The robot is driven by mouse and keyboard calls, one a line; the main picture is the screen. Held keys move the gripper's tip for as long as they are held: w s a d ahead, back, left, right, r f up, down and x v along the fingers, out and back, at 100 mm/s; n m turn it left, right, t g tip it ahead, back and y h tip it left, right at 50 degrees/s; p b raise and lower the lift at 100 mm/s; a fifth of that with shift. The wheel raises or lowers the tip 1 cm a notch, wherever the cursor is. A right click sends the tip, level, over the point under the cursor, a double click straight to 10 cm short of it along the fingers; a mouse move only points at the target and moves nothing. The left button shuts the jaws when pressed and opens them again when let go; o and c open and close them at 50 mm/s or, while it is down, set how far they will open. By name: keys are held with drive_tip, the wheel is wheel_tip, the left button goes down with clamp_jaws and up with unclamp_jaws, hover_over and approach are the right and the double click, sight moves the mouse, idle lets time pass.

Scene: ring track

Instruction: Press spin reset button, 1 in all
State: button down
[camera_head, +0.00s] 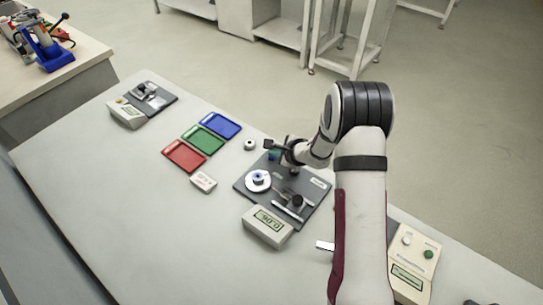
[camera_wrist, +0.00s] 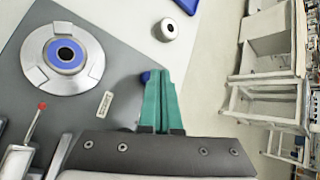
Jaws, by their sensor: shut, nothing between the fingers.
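A grey plate (camera_head: 243,187) carries a white disc (camera_head: 266,186) with a blue-centred ring (camera_head: 257,177) on it. The ring also shows in the wrist view (camera_wrist: 66,54). My gripper (camera_wrist: 164,74) has its teal fingers shut and empty, over the plate's edge. A small blue round part (camera_wrist: 146,77), possibly the button, shows beside the fingertips, partly hidden by them. I cannot tell whether they touch. A small label (camera_wrist: 105,104) lies left of it. In the head view my gripper (camera_head: 274,155) is at the plate's far edge.
A display box (camera_head: 267,226) stands in front of the plate. A small white round piece (camera_head: 250,144) lies beyond it. Red (camera_head: 184,156), green (camera_head: 202,139) and blue (camera_head: 221,125) trays lie to the left. A box with a green button (camera_head: 429,254) stands at right.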

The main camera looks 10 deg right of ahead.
drive_tip(key=shift+f, duration=0.55)
idle(0.8)
drive_tip(key=shift+r, duration=0.9)
wheel_tip(320, 180, up, 5)
drive_tip(key=shift+r, duration=0.1)
idle(0.8)
